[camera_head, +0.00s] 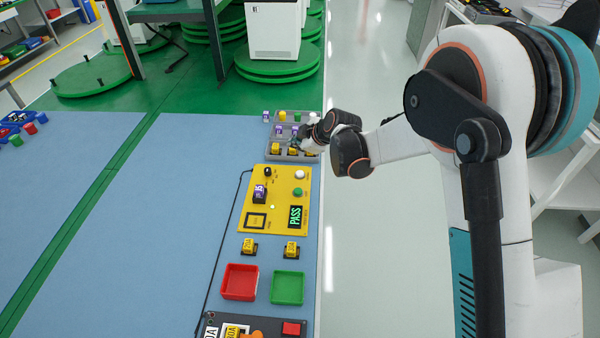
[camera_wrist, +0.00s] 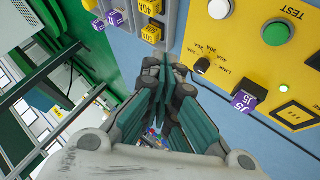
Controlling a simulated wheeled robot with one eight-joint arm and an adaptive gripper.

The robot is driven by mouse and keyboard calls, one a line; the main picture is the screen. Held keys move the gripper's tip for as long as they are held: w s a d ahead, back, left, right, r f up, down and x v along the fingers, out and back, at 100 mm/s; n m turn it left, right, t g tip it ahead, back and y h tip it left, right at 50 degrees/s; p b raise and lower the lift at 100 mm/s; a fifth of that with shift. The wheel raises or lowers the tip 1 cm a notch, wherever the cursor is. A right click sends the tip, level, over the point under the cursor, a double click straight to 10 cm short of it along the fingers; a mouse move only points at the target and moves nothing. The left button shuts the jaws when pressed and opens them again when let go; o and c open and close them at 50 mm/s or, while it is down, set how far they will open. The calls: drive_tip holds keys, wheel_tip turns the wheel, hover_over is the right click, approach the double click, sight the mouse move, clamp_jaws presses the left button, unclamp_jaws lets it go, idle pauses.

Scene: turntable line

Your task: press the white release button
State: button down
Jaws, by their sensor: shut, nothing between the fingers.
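The white button (camera_head: 300,174) is a round cap at the far right corner of the yellow test panel (camera_head: 284,226). In the wrist view the white button (camera_wrist: 219,9) is at the top edge, partly cut off. A green button (camera_head: 298,192) sits beside it and also shows in the wrist view (camera_wrist: 276,33). My gripper (camera_head: 300,142) is over the grey tray, beyond the panel and apart from the white button. In the wrist view my gripper (camera_wrist: 168,76) has its fingers together, with nothing between them.
The grey tray (camera_head: 272,157) holds yellow and purple blocks. A purple block (camera_head: 260,194) stands on the panel near a black knob (camera_head: 267,171). The panel's display (camera_head: 295,216) reads PASS. Red (camera_head: 240,282) and green (camera_head: 288,287) bins stand nearer.

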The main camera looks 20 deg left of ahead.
sight(298, 174)
drive_tip(key=shift+f+b, duration=2.6)
drive_tip(key=shift+f, duration=1.8)
drive_tip(key=shift+f, duration=0.2)
drive_tip(key=shift+f+b, duration=0.25)
drive_tip(key=shift+b, duration=0.15)
drive_tip(key=shift+f+b, duration=0.35)
drive_tip(key=shift+f, duration=0.1)
drive_tip(key=shift+r, duration=0.2)
drive_tip(key=shift+r+p, duration=0.45)
drive_tip(key=shift+r, duration=0.25)
drive_tip(key=shift+r, duration=0.1)
drive_tip(key=shift+r+p, duration=1.35)
drive_tip(key=shift+r, duration=1.1)
